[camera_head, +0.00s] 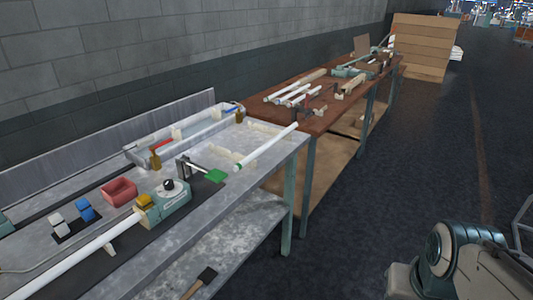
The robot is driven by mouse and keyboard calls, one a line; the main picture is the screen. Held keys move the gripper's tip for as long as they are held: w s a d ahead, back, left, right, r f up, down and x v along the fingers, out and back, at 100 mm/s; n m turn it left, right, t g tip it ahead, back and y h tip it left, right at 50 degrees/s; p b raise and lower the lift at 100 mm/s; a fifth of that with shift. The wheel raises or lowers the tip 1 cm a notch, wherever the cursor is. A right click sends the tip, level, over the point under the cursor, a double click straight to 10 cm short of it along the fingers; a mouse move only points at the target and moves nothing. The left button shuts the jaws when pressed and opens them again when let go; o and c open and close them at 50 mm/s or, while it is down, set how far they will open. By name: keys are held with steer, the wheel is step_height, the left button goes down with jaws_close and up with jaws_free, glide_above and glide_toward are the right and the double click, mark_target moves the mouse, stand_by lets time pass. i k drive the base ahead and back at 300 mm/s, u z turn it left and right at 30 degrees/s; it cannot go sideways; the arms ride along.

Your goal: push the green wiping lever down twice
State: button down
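The green wiping lever (215,176) shows as a flat green paddle near the right-hand edge of the grey metal bench (285,145). It joins a small dark upright bracket (184,168) by a thin arm, beside a teal machine body (172,203) with a black knob and a yellow block. The paddle stands near the bench surface; its exact height is hard to tell. Part of my arm (465,262) shows at the lower right, over the floor and well apart from the lever. My gripper is not in view.
A long white tube (75,258) runs from the teal machine toward the lower left. Another white tube (268,147) lies near the lever. A red bin (119,191) and a blue block (85,208) stand on the bench. The floor (390,190) right of the bench is clear.

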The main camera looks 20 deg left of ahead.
mark_target(215, 175)
steer(key=u, duration=0.05)
steer(key=i, duration=0.55)
steer(key=u, duration=0.75)
steer(key=i, duration=0.4)
steer(key=u, duration=0.45)
